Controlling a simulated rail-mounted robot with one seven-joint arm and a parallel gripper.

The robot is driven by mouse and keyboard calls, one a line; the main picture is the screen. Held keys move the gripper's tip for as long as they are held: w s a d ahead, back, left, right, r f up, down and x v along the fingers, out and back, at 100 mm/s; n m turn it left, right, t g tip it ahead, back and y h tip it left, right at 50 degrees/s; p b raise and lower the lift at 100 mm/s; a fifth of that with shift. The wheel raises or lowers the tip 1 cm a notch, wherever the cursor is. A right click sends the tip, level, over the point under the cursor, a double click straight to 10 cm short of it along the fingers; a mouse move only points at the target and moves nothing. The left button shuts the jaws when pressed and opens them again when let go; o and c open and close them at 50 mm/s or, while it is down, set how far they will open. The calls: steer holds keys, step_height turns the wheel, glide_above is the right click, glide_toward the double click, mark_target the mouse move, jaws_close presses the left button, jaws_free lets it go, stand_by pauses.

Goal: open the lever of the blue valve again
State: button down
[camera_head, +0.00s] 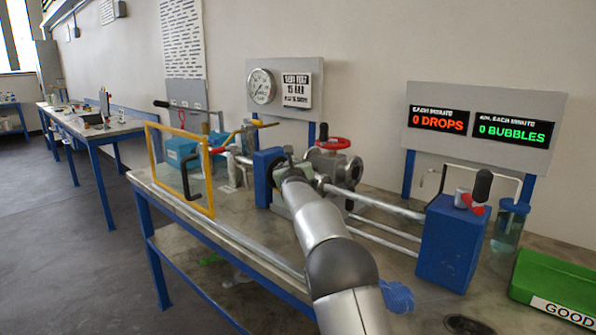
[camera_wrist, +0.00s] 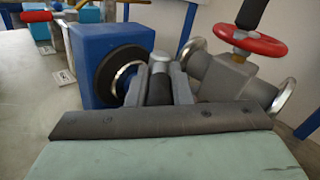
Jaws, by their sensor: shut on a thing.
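My gripper (camera_wrist: 160,82) is between a blue block and a grey valve. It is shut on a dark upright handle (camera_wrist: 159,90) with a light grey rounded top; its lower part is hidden. In the head view my gripper (camera_head: 287,161) is partly covered by my arm. The blue block (camera_wrist: 100,60) has a dark round face with a silver ring, just left of my fingers; it also shows in the head view (camera_head: 264,182). I cannot tell whether the held handle is the blue valve's lever, or how far it is turned.
A grey flanged valve with a red handwheel (camera_head: 333,143) stands close right of my gripper. A blue box (camera_head: 450,245) with a black-gripped handle (camera_head: 482,185) stands farther right. A yellow-framed clear panel (camera_head: 185,170) and a green bin (camera_head: 555,285) flank the bench. The displays (camera_head: 480,126) read 0 drops and 0 bubbles.

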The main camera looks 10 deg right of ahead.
steer(key=c, duration=1.3)
jaws_free()
steer(key=shift+s, duration=0.2)
steer(key=s+b, duration=0.4)
steer(key=s, duration=1.3)
steer(key=shift+a, duration=0.45)
